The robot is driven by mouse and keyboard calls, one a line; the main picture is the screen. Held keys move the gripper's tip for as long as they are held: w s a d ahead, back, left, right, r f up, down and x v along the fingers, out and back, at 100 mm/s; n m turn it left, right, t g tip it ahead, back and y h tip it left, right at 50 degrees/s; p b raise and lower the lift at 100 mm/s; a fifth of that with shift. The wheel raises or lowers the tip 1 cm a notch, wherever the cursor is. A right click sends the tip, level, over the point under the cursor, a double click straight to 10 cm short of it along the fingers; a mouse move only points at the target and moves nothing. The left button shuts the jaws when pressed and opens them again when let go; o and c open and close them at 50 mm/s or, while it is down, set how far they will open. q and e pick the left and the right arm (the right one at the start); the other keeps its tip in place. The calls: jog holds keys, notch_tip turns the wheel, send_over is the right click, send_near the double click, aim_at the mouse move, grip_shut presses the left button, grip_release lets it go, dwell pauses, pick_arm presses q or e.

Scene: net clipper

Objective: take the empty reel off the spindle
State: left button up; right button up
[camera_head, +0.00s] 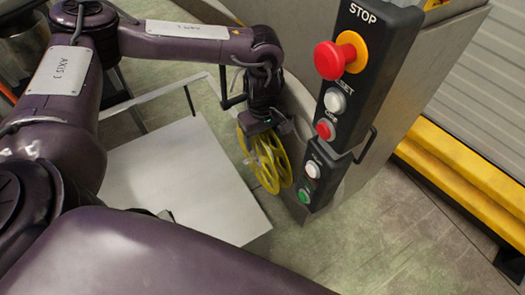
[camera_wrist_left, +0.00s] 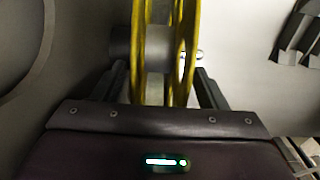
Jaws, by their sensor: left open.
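The yellow spoked reel (camera_head: 268,160) hangs beside the grey panel, just below my left gripper (camera_head: 262,128). In the left wrist view the reel (camera_wrist_left: 138,60) shows edge-on as two yellow rims with a pale hub between them, and it looks empty. My left gripper (camera_wrist_left: 161,75) is open, with one dark finger on each side of the reel. A grey cylinder (camera_wrist_left: 121,42), seemingly the spindle base, is left of the reel, and a shiny tip (camera_wrist_left: 200,55) shows at its right. I cannot tell whether the fingers touch the rims. My right gripper is not visible.
A tall control box with a red stop button (camera_head: 330,60) and several smaller buttons stands close right of the reel. A pale grey flat-topped box (camera_head: 180,180) lies left of it. Yellow rails (camera_head: 465,160) run at the far right. Green-grey floor is free in front.

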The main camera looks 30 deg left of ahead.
pick_arm(q)
jog(key=shift+f, duration=0.2)
grip_shut()
dwell(0.3)
dwell(0.3)
